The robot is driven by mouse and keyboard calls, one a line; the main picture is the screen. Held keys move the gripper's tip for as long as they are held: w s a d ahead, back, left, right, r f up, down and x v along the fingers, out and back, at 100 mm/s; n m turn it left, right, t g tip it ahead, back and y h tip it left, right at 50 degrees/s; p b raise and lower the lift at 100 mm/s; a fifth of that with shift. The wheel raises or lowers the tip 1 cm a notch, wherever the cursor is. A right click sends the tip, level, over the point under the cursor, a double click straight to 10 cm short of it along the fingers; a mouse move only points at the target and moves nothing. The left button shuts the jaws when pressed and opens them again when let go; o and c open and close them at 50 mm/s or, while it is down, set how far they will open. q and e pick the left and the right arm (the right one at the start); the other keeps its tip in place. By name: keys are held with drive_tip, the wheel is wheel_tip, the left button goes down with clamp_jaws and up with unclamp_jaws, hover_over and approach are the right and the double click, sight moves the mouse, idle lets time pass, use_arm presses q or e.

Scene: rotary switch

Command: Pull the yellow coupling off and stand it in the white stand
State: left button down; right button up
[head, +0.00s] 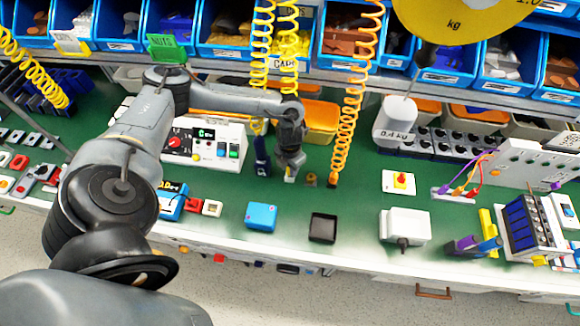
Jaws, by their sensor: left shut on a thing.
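My left gripper (290,177) points down over the green bench, left of the orange coiled hose. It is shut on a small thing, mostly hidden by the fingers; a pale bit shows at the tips. I cannot tell whether this is the yellow coupling. A small yellow-brown fitting (311,179) sits on the bench just right of the gripper, apart from it. No white stand can be named surely; a white block (440,194) with coloured plugs is at right. My right gripper is not in view.
The orange coiled hose (347,120) and yellow coiled hoses (262,50) hang near my wrist. A blue box (261,216), a black tray (323,227) and a white switch box (405,226) line the front. Blue bins (223,30) fill the back. Green bench between is partly clear.

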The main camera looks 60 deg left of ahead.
use_arm(q)
drive_tip(key=shift+f, duration=0.45)
drive_tip(key=shift+f+b, duration=0.3)
drive_tip(key=shift+b, duration=0.05)
idle(0.4)
drive_tip(key=c, duration=0.8)
unclamp_jaws()
drive_tip(key=shift+o, duration=0.2)
drive_tip(key=shift+r, duration=0.1)
wheel_tip(320, 180, up, 10)
drive_tip(key=shift+f+p, duration=0.15)
drive_tip(key=shift+p, duration=0.5)
drive_tip(key=shift+r, duration=0.55)
